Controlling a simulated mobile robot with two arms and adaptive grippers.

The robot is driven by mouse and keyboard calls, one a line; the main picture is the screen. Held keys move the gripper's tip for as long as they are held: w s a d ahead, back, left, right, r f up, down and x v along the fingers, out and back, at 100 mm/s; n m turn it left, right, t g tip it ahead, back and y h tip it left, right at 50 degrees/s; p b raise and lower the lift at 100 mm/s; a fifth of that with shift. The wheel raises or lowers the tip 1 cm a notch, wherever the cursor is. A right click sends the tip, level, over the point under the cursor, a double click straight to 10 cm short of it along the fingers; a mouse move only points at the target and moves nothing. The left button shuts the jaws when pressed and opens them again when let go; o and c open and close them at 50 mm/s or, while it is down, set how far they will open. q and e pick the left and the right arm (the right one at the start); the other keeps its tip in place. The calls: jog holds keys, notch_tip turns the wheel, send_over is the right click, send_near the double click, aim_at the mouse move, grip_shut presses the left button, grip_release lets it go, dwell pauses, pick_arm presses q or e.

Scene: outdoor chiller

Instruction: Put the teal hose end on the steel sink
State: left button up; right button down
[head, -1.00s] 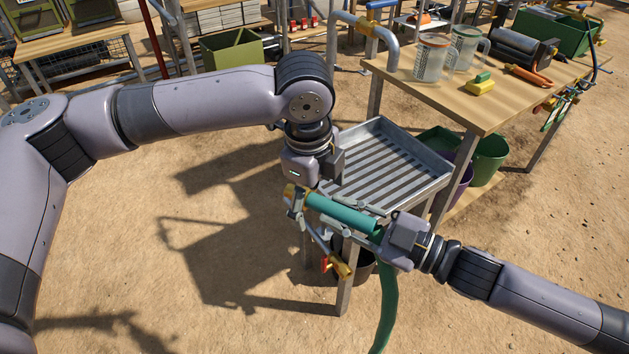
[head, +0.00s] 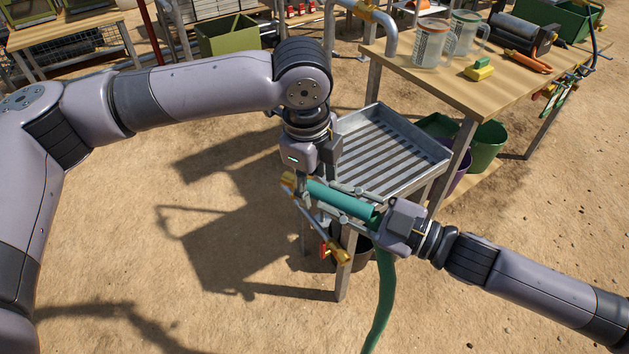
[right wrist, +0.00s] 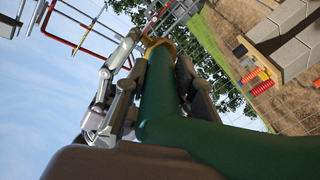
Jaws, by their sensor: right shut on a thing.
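The teal hose end (head: 338,197) is a thick tube with a brass fitting (head: 289,181) at its left tip. It lies at a slant across the near side of the steel sink (head: 437,166), seemingly above its near rim. My right gripper (head: 352,204) is shut on the teal tube, with a finger on each side; the tube (right wrist: 157,95) also shows between the fingers in the right wrist view. My left gripper (head: 301,188) points down beside the brass fitting; its fingertips are partly hidden, so I cannot tell its opening or contact. The sink's slatted floor looks empty.
The green hose (head: 383,305) hangs from my right gripper to the ground. A brass valve with a red part (head: 337,252) sits below the sink's near edge. A wooden table (head: 412,83) with jugs and a yellow-green sponge stands behind. Open sand lies left.

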pick_arm(q)
jog(key=shift+s+f, duration=0.2)
jog(key=shift+s, duration=0.1)
jog(key=c, duration=0.8)
pick_arm(e)
jog(key=shift+w+d, duration=0.25)
jog(key=shift+w, duration=0.15)
pick_arm(q)
grip_shut()
pick_arm(e)
jog(key=c, duration=1.7)
grip_release()
jog(key=shift+r, duration=0.1)
pick_arm(q)
jog(key=shift+w+r, duration=0.1)
pick_arm(e)
jog(key=o, duration=0.4)
jog(key=shift+s+a, duration=0.1)
jog(key=shift+s, duration=0.05)
jog(key=shift+s, duration=0.1)
